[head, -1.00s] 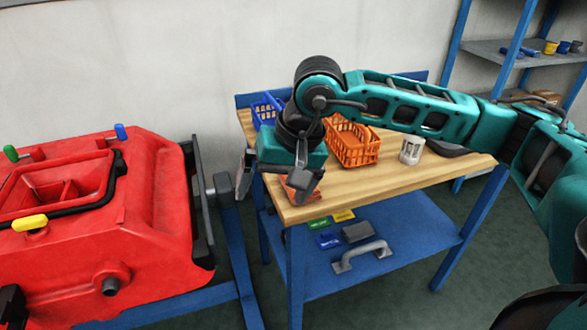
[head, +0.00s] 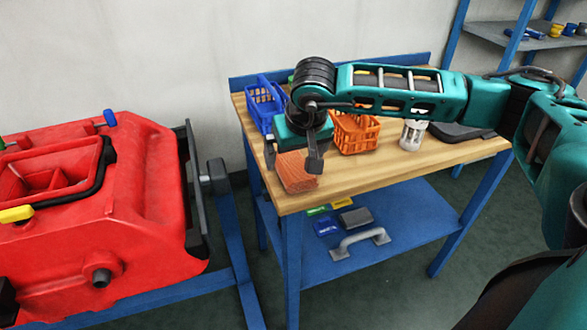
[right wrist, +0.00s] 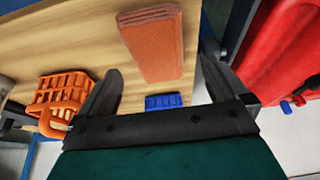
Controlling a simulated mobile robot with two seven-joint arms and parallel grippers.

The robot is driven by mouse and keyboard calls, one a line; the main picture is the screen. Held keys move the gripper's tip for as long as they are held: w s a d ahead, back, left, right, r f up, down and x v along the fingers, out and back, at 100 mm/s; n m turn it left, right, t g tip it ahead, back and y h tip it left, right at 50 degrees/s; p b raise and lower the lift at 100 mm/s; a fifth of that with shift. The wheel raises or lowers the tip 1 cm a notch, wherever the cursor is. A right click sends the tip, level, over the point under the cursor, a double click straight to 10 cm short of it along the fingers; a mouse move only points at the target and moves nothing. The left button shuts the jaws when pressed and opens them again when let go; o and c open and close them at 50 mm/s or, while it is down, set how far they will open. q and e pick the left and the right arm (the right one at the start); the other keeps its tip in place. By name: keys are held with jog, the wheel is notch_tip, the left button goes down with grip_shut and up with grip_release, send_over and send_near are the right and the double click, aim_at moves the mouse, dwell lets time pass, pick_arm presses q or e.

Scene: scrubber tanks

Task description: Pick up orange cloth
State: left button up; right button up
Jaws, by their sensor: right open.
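The orange cloth (head: 296,172) is a folded flat block on the near left corner of the wooden tabletop (head: 400,168). It also shows in the right wrist view (right wrist: 152,42), lying on the wood beyond the fingers. My right gripper (head: 293,160) is open above the cloth, with one finger on each side of it in the head view. In the right wrist view the open fingers (right wrist: 158,85) are apart and nothing is between them; the cloth is farther off. My left gripper does not show.
An orange basket (head: 357,134) and a blue basket (head: 264,104) stand behind the gripper. A white cylinder (head: 413,134) stands to the right. A red tank (head: 150,200) is left of the table. The lower blue shelf (head: 400,220) holds small items and a grey handle.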

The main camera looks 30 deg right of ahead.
aim_at(294, 165)
jog(key=x, duration=0.4)
jog(key=shift+s+d+f, duration=0.1)
jog(key=shift+d+f, duration=0.05)
jog(key=shift+c, duration=0.4)
jog(key=c, duration=0.9)
